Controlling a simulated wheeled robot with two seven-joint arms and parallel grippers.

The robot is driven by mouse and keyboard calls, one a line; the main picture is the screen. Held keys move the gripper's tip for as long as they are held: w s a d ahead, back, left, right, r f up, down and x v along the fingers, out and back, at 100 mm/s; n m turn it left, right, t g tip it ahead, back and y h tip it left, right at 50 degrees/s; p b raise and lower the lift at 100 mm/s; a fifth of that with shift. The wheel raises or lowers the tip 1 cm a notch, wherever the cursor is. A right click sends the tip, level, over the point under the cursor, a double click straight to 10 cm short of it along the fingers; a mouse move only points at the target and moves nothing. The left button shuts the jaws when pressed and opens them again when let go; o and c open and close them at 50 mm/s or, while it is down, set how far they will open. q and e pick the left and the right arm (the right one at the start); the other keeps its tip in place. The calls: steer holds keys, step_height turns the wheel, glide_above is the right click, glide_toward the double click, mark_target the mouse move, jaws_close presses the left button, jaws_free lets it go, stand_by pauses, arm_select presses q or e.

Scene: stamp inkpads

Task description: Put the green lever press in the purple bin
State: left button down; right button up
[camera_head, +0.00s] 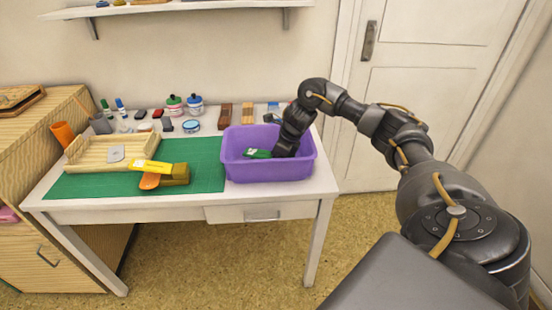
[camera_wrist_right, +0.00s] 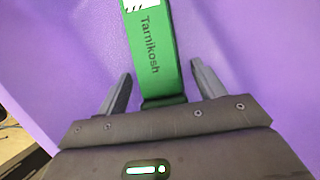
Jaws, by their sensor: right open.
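The green lever press (camera_head: 257,153) lies inside the purple bin (camera_head: 268,172) on the desk. In the right wrist view the green lever press (camera_wrist_right: 152,55) shows a green lever with dark lettering and a white patch, against the purple bin (camera_wrist_right: 240,50). My right gripper (camera_head: 284,153) reaches down into the bin beside the press. In the wrist view my right gripper (camera_wrist_right: 160,85) is open, with its fingers apart on either side of the press's near end and gaps to both sides. My left gripper is not in view.
A yellow and orange lever press (camera_head: 160,173) stands on the green mat (camera_head: 208,170). A wooden tray (camera_head: 85,158) is at the mat's back left. Jars (camera_head: 195,104), ink pads and small blocks line the desk's back edge. A shelf (camera_head: 180,8) hangs above.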

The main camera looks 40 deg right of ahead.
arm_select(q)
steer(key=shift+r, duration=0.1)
arm_select(e)
steer(key=shift+r, duration=0.15)
steer(key=v, duration=0.4)
steer(key=shift+d+r, duration=0.1)
steer(key=shift+r, duration=0.15)
steer(key=p+v, duration=0.2)
steer(key=v, duration=0.4)
steer(key=shift+s+r+p, duration=0.1)
steer(key=shift+r+p, duration=0.3)
steer(key=shift+s+d+r, duration=0.1)
steer(key=shift+s+r, duration=0.1)
steer(key=shift+r, duration=0.1)
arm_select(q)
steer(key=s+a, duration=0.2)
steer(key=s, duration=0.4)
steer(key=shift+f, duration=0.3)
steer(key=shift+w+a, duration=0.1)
